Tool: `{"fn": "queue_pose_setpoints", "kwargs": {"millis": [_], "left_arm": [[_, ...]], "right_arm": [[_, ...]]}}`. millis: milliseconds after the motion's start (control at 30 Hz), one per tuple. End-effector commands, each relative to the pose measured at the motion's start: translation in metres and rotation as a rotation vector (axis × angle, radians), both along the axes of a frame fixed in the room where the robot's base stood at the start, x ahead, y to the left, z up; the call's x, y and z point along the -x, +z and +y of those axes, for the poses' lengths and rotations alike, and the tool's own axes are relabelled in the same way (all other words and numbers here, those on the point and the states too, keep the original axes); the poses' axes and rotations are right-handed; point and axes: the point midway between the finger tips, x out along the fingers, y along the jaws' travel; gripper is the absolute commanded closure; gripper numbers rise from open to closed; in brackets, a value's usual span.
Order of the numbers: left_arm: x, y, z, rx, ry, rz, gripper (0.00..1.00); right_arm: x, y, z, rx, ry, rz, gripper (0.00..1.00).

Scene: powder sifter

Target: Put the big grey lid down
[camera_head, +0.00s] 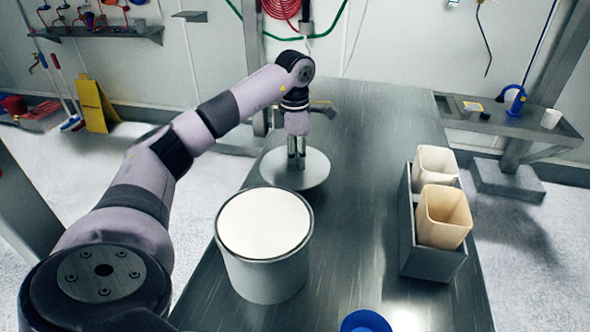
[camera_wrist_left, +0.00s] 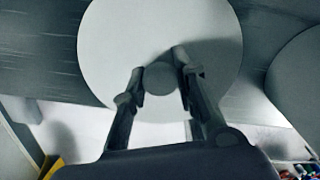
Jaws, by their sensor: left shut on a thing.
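The big grey lid (camera_head: 312,172) is a flat round disc over the far left part of the steel table, behind the grey drum. It overlaps the table's left edge in the head view. My left gripper (camera_head: 296,160) points down at the lid's middle, shut on its knob. In the left wrist view the lid (camera_wrist_left: 205,45) fills the upper middle, with the round knob (camera_wrist_left: 160,77) between the fingers of the left gripper (camera_wrist_left: 160,80). I cannot tell whether the lid touches the table or hangs just above it. My right gripper is not in view.
The grey drum (camera_head: 262,277), filled with white powder to near its rim, stands at the table's near left. A grey box (camera_head: 428,258) with two beige containers (camera_head: 445,215) stands at the right. A blue round thing (camera_head: 366,321) is at the bottom edge. The table's middle (camera_head: 365,160) is clear.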

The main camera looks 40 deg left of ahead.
Motion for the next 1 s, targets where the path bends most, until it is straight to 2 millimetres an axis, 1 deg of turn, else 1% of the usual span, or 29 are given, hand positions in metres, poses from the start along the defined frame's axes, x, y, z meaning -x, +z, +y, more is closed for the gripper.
{"fn": "queue_pose_setpoints", "kwargs": {"millis": [167, 300, 367, 767, 800, 1000], "left_arm": [[0.0, -0.014, 0.0, 0.0, -0.001, 0.002, 1.0], [0.001, -0.036, -0.001, 0.001, -0.001, 0.003, 1.0], [0.001, -0.043, -0.001, 0.001, -0.001, 0.002, 1.0], [0.0, -0.05, 0.0, 0.001, -0.001, -0.001, 1.0], [0.0, -0.049, 0.0, 0.001, -0.001, -0.001, 0.71], [0.0, -0.048, 0.0, 0.001, -0.001, -0.001, 0.58]], "right_arm": [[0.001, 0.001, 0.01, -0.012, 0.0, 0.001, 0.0], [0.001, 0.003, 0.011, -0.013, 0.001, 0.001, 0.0], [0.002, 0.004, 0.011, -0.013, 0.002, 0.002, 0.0], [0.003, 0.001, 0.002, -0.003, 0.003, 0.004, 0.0], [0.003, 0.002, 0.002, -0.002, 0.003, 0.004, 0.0], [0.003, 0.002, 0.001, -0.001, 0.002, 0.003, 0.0]]}}
